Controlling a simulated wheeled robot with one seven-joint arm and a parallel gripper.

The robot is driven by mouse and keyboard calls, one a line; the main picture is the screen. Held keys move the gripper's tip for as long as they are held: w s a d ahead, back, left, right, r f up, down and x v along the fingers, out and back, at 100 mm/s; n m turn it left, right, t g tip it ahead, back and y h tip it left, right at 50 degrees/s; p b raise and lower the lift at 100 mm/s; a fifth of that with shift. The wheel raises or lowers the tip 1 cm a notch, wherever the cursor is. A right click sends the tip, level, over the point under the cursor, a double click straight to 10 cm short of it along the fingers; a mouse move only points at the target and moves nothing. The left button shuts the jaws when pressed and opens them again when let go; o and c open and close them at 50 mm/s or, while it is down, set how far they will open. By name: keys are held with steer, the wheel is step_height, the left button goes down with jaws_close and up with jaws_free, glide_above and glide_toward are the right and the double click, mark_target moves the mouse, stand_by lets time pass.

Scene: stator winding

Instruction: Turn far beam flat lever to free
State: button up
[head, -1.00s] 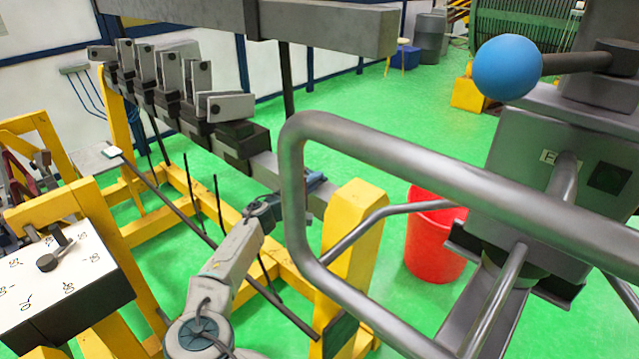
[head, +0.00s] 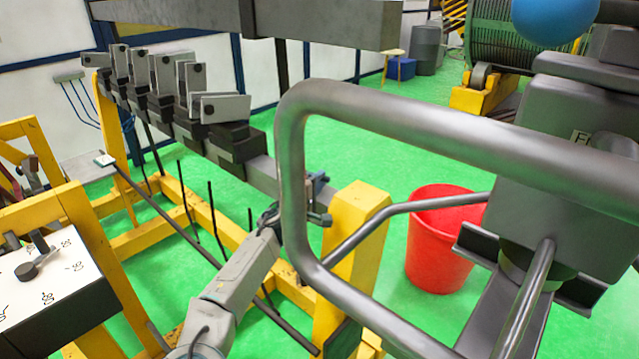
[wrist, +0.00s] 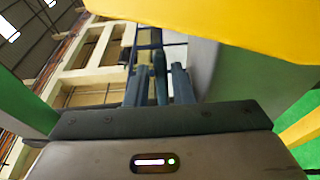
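The far beam (head: 262,172) is a grey bar running diagonally from upper left to a yellow post. It carries a row of dark clamps with grey levers. Most levers stand upright; the nearest grey lever (head: 226,108) lies flat, sideways on its dark block. My gripper (head: 322,200) is at the beam's near right end beside the yellow post, apart from the flat lever and partly hidden by a grey tube frame. In the wrist view my gripper's blue-grey fingers (wrist: 159,85) stand apart, with a thin dark piece between them that I cannot identify. No lever is recognisable there.
A yellow post (head: 350,240) is close to my gripper and also fills the top of the wrist view (wrist: 250,25). A thick grey tube frame (head: 400,115) crosses the foreground. A red bin (head: 440,250) stands right. A dial box (head: 50,285) is at left.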

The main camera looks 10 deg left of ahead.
steer(key=shift+s, duration=0.1)
steer(key=shift+s+f, duration=0.1)
steer(key=shift+s, duration=0.2)
steer(key=b+v, duration=0.3)
steer(key=v, duration=1)
